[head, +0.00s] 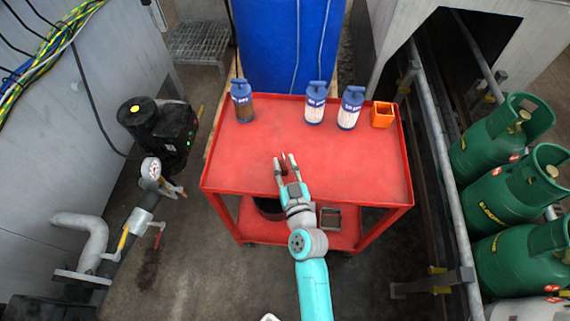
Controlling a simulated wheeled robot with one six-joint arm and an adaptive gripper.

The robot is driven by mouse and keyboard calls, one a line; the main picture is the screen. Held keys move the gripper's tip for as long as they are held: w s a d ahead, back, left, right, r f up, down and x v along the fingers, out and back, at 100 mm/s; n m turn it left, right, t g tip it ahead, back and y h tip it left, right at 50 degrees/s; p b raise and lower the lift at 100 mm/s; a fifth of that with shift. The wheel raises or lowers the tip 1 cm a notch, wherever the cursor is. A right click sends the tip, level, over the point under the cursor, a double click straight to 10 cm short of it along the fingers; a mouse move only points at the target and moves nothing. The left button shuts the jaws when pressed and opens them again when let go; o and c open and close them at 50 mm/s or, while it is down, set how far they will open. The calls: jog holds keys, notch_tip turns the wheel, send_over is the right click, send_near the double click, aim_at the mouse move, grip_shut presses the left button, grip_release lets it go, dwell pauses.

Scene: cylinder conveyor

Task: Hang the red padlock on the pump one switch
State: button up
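My gripper (285,160) is above the near middle of the red table top, with its fingers partly apart. A small dark red thing (283,156), which looks like the red padlock, is between its fingertips; my gripper appears shut on it. Its shape is hard to make out against the red table. No label is readable there.
The red table (345,160) carries three blue-capped bottles (243,107) (315,108) (350,112) and an orange box (382,114). Pipes with a gauge (151,169) and valve levers stand at left. Green gas cylinders (508,190) and a rail are at right. Floor (190,240) left of the table is clear.

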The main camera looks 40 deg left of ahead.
jog(key=v, duration=1.2)
jog(key=s+d+f+m+t+h, duration=0.1)
jog(key=s+d+m+t+h, duration=0.25)
jog(key=d, duration=0.85)
jog(key=s+d+f+m+h, duration=0.25)
jog(key=s+d+h, duration=0.3)
jog(key=d, duration=0.75)
jog(key=s+d+r+m+h, duration=0.4)
jog(key=s+d+r, duration=0.6)
jog(key=s, duration=0.4)
jog(key=shift+s+h, duration=0.15)
jog(key=shift+h, duration=0.25)
jog(key=shift+o, duration=0.3)
